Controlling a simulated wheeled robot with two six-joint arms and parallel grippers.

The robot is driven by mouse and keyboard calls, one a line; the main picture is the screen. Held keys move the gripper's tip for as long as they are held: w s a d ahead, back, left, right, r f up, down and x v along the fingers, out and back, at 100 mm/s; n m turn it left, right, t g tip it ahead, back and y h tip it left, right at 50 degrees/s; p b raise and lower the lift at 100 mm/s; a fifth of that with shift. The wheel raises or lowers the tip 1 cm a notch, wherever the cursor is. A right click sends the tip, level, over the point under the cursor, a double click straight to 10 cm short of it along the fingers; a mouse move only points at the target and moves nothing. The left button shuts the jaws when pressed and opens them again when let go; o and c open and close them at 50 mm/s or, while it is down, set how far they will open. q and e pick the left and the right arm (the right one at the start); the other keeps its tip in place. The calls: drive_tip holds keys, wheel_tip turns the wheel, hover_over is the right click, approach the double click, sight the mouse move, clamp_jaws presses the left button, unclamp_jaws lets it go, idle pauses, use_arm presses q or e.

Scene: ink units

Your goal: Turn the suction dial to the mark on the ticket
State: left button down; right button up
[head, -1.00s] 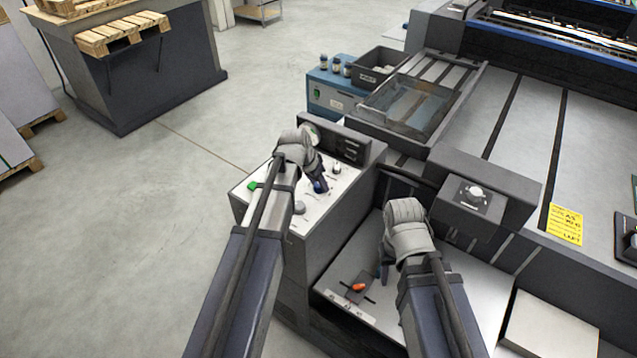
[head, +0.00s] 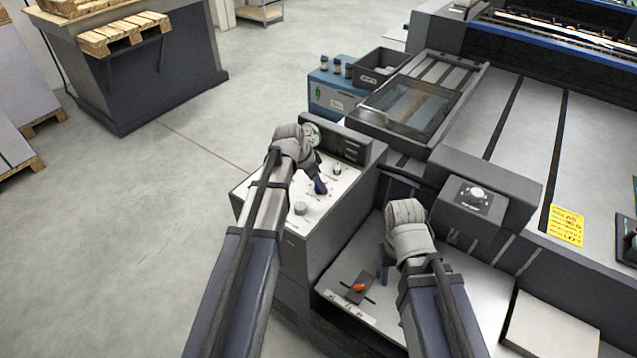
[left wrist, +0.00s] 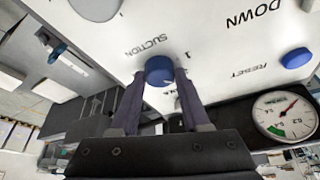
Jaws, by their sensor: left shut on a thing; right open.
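The suction dial (left wrist: 159,70) is a blue knob on a white panel, beside the word SUCTION and some scale marks in the left wrist view. My left gripper (left wrist: 160,84) is shut on it, one finger on each side. The dial's pointer is hidden or too small to read. In the head view my left gripper (head: 320,186) is at the panel, and its wrist covers part of it. The yellow ticket (head: 567,225) lies on the machine at right; its print is too small to read surely. My right gripper (head: 383,272) is open and empty above the lower shelf.
A round gauge (left wrist: 285,115) with a red needle and green band stands by the panel. A blue button (left wrist: 296,58) is marked RESET. A grey knob (head: 300,208) is near the panel's front. An orange-red knob (head: 359,288) sits below my right gripper.

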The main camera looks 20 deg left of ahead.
use_arm(q)
drive_tip(key=shift+c, duration=1.9)
unclamp_jaws()
drive_tip(key=p+v, duration=0.7)
drive_tip(key=shift+r, duration=0.35)
drive_tip(key=shift+s+a, duration=0.1)
